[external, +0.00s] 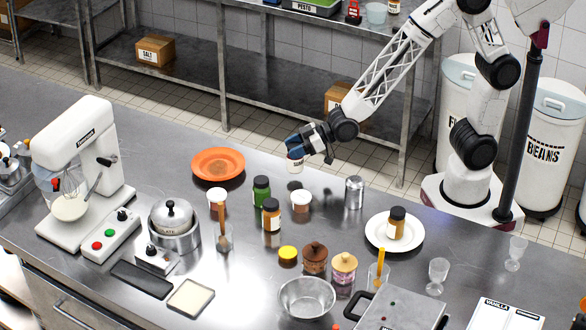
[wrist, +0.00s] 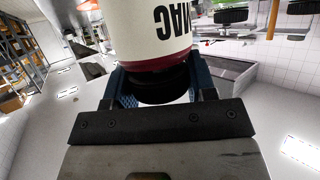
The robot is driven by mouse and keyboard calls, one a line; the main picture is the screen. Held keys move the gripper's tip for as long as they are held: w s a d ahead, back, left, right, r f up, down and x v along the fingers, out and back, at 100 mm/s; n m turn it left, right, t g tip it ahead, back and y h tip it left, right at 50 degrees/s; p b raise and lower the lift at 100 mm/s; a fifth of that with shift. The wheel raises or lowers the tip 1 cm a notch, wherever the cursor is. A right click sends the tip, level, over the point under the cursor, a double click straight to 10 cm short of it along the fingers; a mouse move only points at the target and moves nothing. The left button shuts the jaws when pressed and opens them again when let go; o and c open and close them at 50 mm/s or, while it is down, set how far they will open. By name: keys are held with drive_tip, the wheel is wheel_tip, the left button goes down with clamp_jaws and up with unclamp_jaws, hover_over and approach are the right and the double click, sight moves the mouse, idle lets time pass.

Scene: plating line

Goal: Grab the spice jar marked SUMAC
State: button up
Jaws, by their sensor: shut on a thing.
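The spice jar (wrist: 152,30) fills the upper middle of the wrist view, its pale label upside down with the letters MAC readable and the rest cut off. It has a dark red band and a black lid (wrist: 158,88). My gripper (wrist: 157,92) is shut on the jar at the lid, with its blue fingers on either side. In the external view my gripper (external: 308,144) holds the small jar (external: 294,164) above the counter, behind the other jars. Its label is too small to read there.
An orange plate (external: 218,163) lies to the left of the held jar. Below stand a green jar (external: 261,190), an amber jar (external: 271,215), a white-lidded jar (external: 300,201) and a metal shaker (external: 354,192). A white plate (external: 375,232) carries another jar (external: 397,224).

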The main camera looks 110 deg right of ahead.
drive_tip(key=s+r, duration=0.1)
drive_tip(key=s, duration=1.4)
drive_tip(key=shift+a+r, duration=0.25)
drive_tip(key=shift+a, duration=0.05)
